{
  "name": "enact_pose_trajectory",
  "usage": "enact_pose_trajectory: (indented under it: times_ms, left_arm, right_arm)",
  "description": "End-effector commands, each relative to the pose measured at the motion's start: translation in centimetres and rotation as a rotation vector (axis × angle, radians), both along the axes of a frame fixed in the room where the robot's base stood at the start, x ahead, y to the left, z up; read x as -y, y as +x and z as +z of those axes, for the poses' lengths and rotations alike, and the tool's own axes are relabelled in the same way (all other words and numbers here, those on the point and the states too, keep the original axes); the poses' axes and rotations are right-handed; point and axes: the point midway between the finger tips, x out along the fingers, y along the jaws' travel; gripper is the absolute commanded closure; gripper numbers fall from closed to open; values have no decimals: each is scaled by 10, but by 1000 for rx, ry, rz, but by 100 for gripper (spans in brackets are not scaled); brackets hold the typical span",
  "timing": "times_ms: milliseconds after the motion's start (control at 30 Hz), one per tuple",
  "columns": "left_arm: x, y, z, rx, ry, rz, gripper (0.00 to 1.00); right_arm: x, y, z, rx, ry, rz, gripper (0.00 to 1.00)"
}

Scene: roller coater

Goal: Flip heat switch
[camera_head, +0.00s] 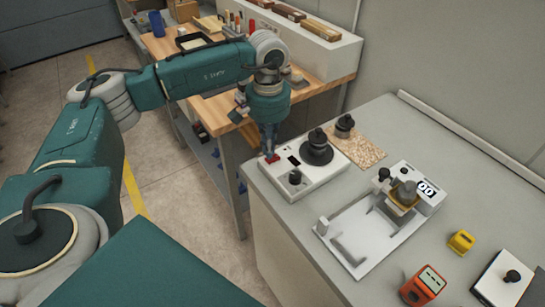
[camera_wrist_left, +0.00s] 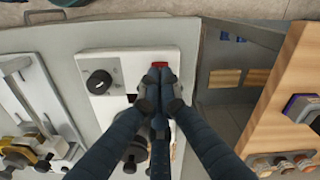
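A white control box (camera_head: 322,176) sits at the left end of the grey counter, with a dark knob (camera_head: 295,177), a small black display (camera_head: 294,161) and a round black part (camera_head: 317,150) on top. Its red switch (camera_head: 272,158) is at the near left corner; it also shows in the left wrist view (camera_wrist_left: 160,65). My left gripper (camera_head: 268,151) points down at the switch, its fingertips (camera_wrist_left: 158,71) close together right beside or on it. The fingers partly hide the switch, so I cannot tell its position or whether they touch. My right gripper is out of view.
A white device with a tray (camera_head: 350,238) stands to the right on the counter (camera_head: 285,215). An orange meter (camera_head: 423,285) and a yellow block (camera_head: 461,241) lie further right. A wooden workbench (camera_head: 165,47) stands behind my left arm.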

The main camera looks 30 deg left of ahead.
Motion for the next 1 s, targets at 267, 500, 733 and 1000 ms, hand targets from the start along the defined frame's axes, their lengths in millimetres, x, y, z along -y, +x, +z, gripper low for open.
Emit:
enact_pose_trajectory:
  times_ms: [267,500,733,1000]
  left_arm:
    - [0,0,0,0,0,0,100]
    - [0,0,-1,0,0,0,100]
    - [0,0,-5,0,0,0,100]
    - [0,0,-9,0,0,0,100]
  right_arm:
    - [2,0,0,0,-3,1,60]
    - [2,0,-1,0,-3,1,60]
    - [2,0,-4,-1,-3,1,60]
    - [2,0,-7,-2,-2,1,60]
